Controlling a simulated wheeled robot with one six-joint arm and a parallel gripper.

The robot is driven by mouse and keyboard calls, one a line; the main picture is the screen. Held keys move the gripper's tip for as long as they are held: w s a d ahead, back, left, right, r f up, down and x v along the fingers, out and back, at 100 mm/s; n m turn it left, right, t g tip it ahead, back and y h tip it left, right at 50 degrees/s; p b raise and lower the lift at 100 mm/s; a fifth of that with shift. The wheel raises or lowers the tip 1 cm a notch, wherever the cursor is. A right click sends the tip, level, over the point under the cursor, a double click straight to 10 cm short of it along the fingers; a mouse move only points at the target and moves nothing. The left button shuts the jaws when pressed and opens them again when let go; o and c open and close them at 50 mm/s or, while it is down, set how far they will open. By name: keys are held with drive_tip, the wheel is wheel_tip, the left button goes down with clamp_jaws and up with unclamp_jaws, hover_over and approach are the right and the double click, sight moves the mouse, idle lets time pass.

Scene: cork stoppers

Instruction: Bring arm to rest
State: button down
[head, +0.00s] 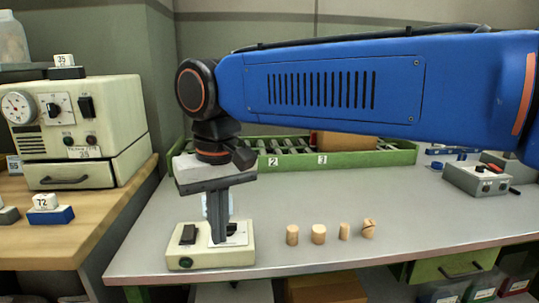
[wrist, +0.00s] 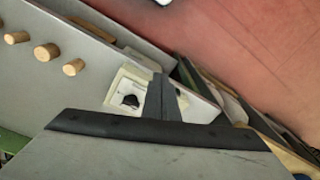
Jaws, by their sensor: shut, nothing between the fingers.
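My gripper (head: 219,240) hangs pointing down in front of a cream switch box (head: 183,261) on the grey bench. Its fingers are shut together and hold nothing. In the wrist view the shut fingers (wrist: 160,85) cover part of the cream box (wrist: 117,92). I cannot tell whether the fingertips touch the box.
A green-edged rack (head: 375,158) with labels 2 and 3 lies along the back of the bench (head: 300,203). A grey control box (head: 474,180) is at the right. A cream machine (head: 75,120) stands on a wooden table at left. The bench between stoppers and rack is clear.

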drive_tip(key=w+d+f+m+t, duration=0.1)
drive_tip(key=d+f+m, duration=0.15)
drive_tip(key=d, duration=0.95)
drive_tip(key=w+d+f+m+t, duration=0.1)
drive_tip(key=d+f, duration=0.3)
drive_tip(key=d, duration=0.7)
drive_tip(key=s+d+f+m+t, duration=0.1)
drive_tip(key=s+d+f, duration=0.2)
drive_tip(key=d+f, duration=0.2)
drive_tip(key=s+d+f+m+t, duration=0.1)
drive_tip(key=s+d+f, duration=0.3)
drive_tip(key=d, duration=0.6)
wheel_tip(320, 180, down, 2)
drive_tip(key=shift+s+d+h, duration=0.2)
drive_tip(key=shift+s+h, duration=0.1)
drive_tip(key=shift+m, duration=0.25)
